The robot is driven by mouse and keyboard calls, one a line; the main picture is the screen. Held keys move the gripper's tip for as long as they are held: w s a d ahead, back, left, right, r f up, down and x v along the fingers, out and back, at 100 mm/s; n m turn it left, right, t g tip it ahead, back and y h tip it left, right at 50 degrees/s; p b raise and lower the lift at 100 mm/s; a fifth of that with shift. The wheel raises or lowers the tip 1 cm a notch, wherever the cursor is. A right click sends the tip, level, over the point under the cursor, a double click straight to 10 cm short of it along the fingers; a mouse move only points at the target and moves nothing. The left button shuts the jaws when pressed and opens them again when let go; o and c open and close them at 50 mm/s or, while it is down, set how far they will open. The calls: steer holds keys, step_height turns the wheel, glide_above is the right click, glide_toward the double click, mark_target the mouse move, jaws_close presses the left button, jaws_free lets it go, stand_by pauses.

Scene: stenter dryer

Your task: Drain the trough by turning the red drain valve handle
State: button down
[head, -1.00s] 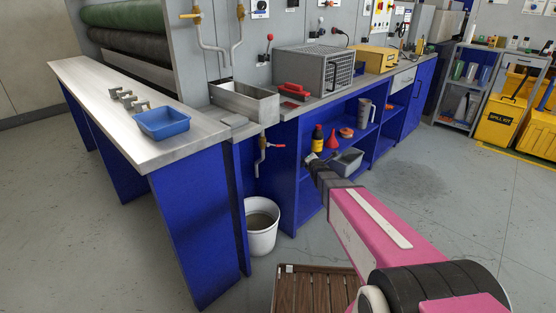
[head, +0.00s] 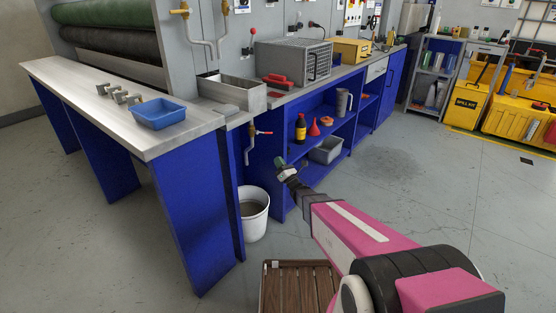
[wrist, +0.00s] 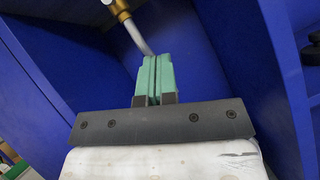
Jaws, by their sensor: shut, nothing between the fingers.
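The red drain valve handle (head: 264,132) sticks out to the right from the brass drain valve (head: 252,131) under the metal trough (head: 247,101). A white bucket (head: 246,226) stands on the floor below the drain pipe. My gripper (head: 280,163) is below and slightly right of the red handle in the head view, apart from it. In the wrist view its green fingers (wrist: 153,80) are pressed together and empty. The brass valve (wrist: 119,8) is cut off at the top there, with a grey pipe (wrist: 138,36) running down behind the fingertips. The red handle does not show there.
A blue bench with a steel top (head: 90,92) and a blue tray (head: 158,114) stands at left. A blue shelf unit (head: 290,192) holds a bottle, a red funnel and a grey bin (head: 325,151). A wooden slatted platform (head: 298,291) lies in front. Floor at right is clear.

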mark_target(264, 133)
steer(key=w+a+r, duration=0.3)
steer(key=w+r, duration=0.4)
steer(key=shift+a+r, duration=0.3)
steer(key=shift+a, duration=0.1)
steer(key=r+n+y, duration=0.1)
steer(key=n, duration=0.1)
steer(key=w+r+n+g+y, duration=0.1)
steer(key=n, duration=0.1)
steer(key=d+n+g+y, duration=0.1)
steer(key=shift+w+r+n+y, duration=0.15)
steer(key=shift+r+n+y, duration=0.15)
steer(key=shift+r+n, duration=0.1)
